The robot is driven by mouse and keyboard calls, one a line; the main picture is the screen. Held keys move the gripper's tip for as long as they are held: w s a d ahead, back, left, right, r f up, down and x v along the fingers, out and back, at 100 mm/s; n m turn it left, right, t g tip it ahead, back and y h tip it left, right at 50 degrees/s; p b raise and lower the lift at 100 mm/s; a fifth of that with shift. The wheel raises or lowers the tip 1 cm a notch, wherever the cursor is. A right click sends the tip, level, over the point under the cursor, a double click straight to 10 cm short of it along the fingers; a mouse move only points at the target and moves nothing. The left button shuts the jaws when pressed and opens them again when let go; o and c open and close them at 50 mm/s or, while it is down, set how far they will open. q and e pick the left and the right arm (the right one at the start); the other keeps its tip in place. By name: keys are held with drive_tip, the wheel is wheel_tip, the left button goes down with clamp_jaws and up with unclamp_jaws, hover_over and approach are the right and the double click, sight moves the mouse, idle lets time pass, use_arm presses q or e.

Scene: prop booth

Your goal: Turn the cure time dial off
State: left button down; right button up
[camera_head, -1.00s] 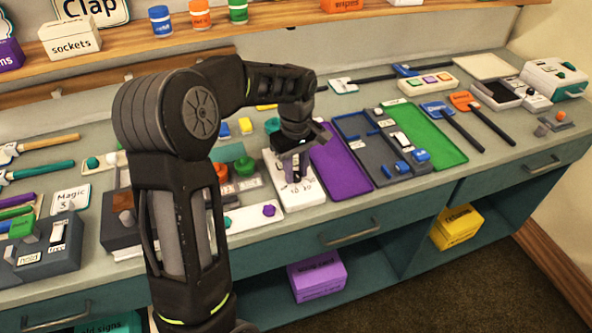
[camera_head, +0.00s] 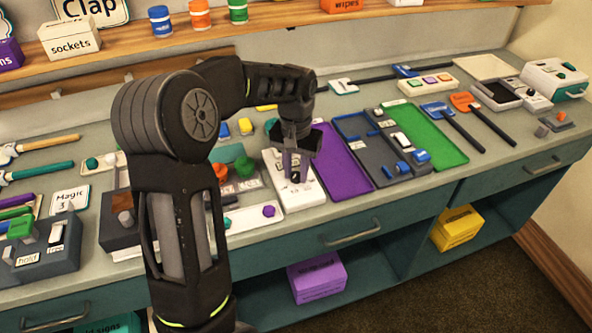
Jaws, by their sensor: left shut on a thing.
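The white box (camera_head: 297,199) with small printed marks lies on the bench, just left of the purple tray. A dark dial (camera_head: 294,177) sits on its top face, mostly hidden by my gripper. My left gripper (camera_head: 294,173) points down over the white box, its fingers shut on the dial. The dial's pointer and most of its printed marks are hidden or too small to read. My right gripper does not show.
The purple tray (camera_head: 340,165) lies close on the right, then a grey tray and a green tray (camera_head: 430,135). A white strip with a purple knob (camera_head: 268,211) is close on the left. The drawer handle (camera_head: 351,233) is below the bench edge.

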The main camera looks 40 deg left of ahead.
sight(296, 175)
use_arm(q)
drive_tip(key=m, duration=0.5)
idle(0.5)
drive_tip(key=c, duration=1.1)
unclamp_jaws()
drive_tip(key=shift+r, duration=0.15)
wheel_tip(296, 175, up, 8)
drive_tip(key=shift+f+b, duration=0.2)
drive_tip(key=shift+b, duration=0.15)
drive_tip(key=shift+f, duration=0.1)
